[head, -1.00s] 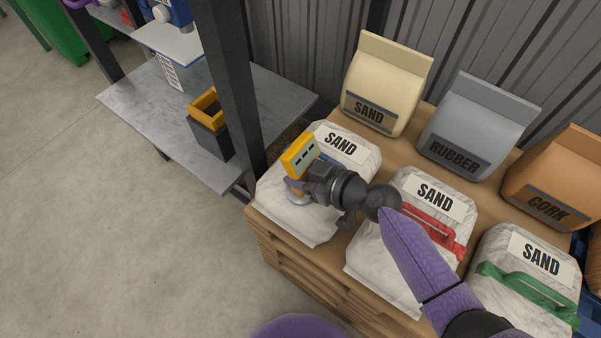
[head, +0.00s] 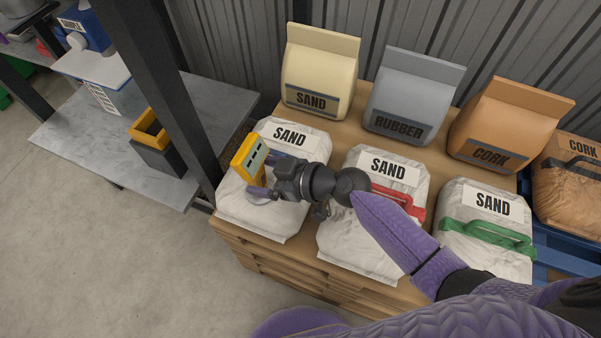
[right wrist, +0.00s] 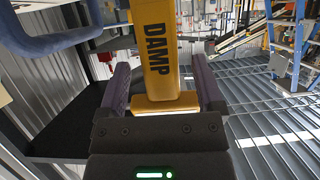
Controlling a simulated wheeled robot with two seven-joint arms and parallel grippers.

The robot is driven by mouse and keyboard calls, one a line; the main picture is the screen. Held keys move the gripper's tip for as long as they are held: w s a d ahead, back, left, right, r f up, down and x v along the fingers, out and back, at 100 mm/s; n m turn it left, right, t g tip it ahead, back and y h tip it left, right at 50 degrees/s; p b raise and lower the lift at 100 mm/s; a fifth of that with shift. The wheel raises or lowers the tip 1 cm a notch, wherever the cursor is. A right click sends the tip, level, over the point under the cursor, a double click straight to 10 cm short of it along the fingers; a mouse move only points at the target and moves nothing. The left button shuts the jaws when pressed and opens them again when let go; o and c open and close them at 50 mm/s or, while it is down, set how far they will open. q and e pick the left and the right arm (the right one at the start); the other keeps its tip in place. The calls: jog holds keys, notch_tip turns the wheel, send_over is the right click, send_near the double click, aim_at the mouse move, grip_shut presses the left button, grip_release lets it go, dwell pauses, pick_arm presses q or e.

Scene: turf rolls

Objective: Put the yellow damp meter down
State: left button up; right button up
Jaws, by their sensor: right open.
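The yellow damp meter (head: 249,158) is at the front left white sand bag (head: 255,222), tilted in the head view. In the right wrist view the meter (right wrist: 154,50), marked DAMP, stands between the two fingers of my right gripper (right wrist: 165,85). These fingers are open, one on each side of the meter. In the head view my right gripper (head: 264,176) is over that bag and hides part of it. I cannot tell whether the meter's lower end rests on the bag. My left gripper is not in view.
White sand bags with a red handle (head: 400,200) and a green handle (head: 488,236) stand to the right on the wooden stand. Upright sand (head: 318,72), rubber (head: 410,95) and cork (head: 508,125) bags stand behind. A black post (head: 160,85) and grey table (head: 90,135) are left.

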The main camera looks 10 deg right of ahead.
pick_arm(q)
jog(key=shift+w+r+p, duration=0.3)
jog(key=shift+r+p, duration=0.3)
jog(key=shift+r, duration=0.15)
pick_arm(e)
jog(key=v, duration=0.9)
jog(key=shift+d+r, duration=0.15)
jog(key=shift+d, duration=0.05)
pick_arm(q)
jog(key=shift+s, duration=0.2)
pick_arm(e)
jog(key=shift+s, duration=0.15)
